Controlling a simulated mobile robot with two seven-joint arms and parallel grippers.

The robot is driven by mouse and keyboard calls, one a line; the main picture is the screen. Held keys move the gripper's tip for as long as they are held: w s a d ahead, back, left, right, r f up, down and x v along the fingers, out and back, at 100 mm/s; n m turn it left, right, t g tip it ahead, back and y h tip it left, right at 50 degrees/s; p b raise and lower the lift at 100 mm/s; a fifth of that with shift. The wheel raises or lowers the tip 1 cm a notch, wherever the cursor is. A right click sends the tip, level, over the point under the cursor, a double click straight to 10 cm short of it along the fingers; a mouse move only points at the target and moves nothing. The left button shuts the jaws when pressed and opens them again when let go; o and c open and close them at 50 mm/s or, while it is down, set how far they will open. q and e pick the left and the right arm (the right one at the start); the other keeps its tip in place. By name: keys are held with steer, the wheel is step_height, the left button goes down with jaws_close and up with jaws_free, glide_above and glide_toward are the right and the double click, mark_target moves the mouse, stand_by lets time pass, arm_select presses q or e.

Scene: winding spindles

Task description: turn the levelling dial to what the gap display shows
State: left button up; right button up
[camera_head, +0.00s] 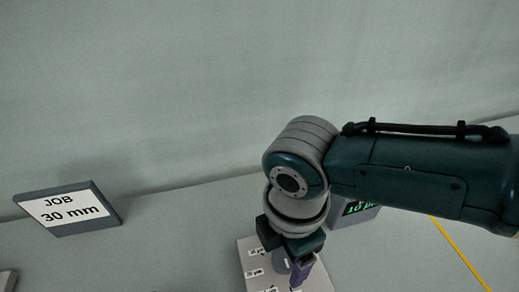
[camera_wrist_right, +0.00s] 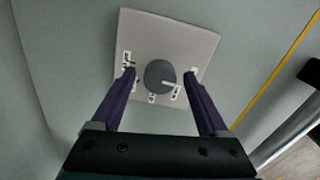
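The levelling dial is a dark grey round knob (camera_wrist_right: 160,75) on a pale square plate (camera_wrist_right: 200,42) with small white labels around it. A white pointer line on the knob points right and slightly down in the right wrist view. My right gripper (camera_wrist_right: 159,73) is open, with one purple finger on each side of the knob; I cannot tell whether they touch it. In the head view the gripper (camera_head: 296,274) hangs over the plate (camera_head: 257,285) and partly hides it. The gap display (camera_head: 358,208) shows green "10" and a cut-off unit, partly behind my arm. My left gripper is out of view.
A grey sign (camera_head: 70,210) reading "JOB 30 mm" stands at the left. A yellow line (camera_head: 460,253) runs along the grey surface at the right. A grey wall rises behind. The surface between sign and plate is clear.

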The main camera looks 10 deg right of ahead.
jaws_close()
stand_by(0.4)
steer(key=shift+m, duration=0.4)
steer(key=m+p, duration=0.1)
steer(key=m, duration=0.1)
steer(key=shift+r+m, duration=0.1)
steer(key=shift+m, duration=0.3)
steer(key=m+p, duration=0.1)
steer(key=m, duration=0.2)
steer(key=shift+m, duration=0.3)
steer(key=shift+m+p, duration=0.35)
steer(key=shift+m, duration=0.45)
